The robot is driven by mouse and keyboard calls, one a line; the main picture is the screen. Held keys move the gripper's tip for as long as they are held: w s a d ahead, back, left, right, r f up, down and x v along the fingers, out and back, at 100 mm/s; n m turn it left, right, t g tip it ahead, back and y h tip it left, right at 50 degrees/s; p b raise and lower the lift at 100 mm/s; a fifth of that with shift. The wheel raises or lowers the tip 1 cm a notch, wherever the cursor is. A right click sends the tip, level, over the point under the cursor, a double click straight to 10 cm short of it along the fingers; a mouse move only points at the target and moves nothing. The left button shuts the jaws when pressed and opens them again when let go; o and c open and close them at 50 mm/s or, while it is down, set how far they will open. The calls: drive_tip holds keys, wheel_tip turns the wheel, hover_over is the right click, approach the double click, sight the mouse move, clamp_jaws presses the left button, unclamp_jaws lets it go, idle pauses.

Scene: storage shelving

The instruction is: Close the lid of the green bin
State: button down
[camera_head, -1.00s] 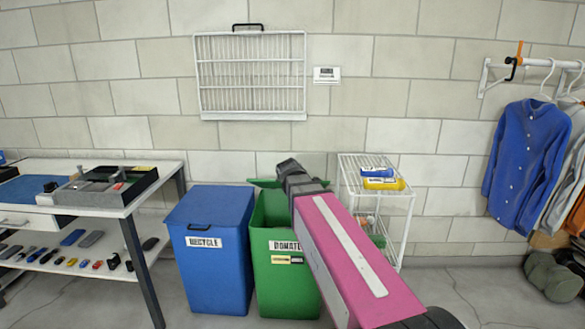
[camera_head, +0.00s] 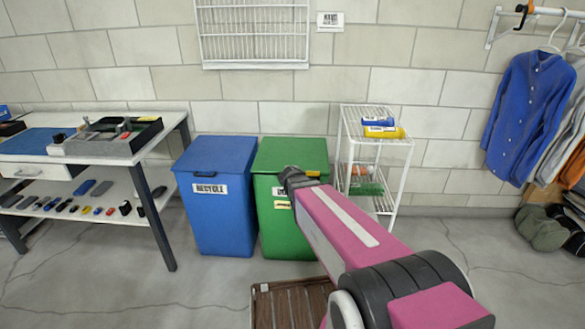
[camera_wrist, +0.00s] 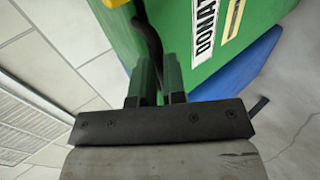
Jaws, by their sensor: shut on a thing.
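The green bin (camera_head: 268,190) stands against the wall, right of the blue bin. Its green lid (camera_head: 288,152) lies flat over the top, and no opening shows in the head view. My gripper (camera_head: 288,178) is at the front edge of the lid and hides part of the bin's front and label. In the wrist view my gripper (camera_wrist: 159,72) has its two fingers close together on a dark curved handle (camera_wrist: 148,35) beside the green bin's front (camera_wrist: 190,40). The fingertips and handle are hidden in the head view.
The blue bin (camera_head: 215,205), lid down, stands close on the left. A white wire rack (camera_head: 396,170) stands close on the right. A brown slatted crate (camera_head: 285,285) lies on the floor in front. A white workbench (camera_head: 165,122) is farther left.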

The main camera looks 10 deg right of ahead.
drive_tip(key=shift+s+f, duration=0.15)
drive_tip(key=shift+f, duration=0.35)
drive_tip(key=c, duration=1.2)
unclamp_jaws()
drive_tip(key=shift+o, duration=0.2)
drive_tip(key=shift+r, duration=0.1)
drive_tip(key=v, duration=1)
drive_tip(key=shift+s+r, duration=0.2)
drive_tip(key=shift+s, duration=0.05)
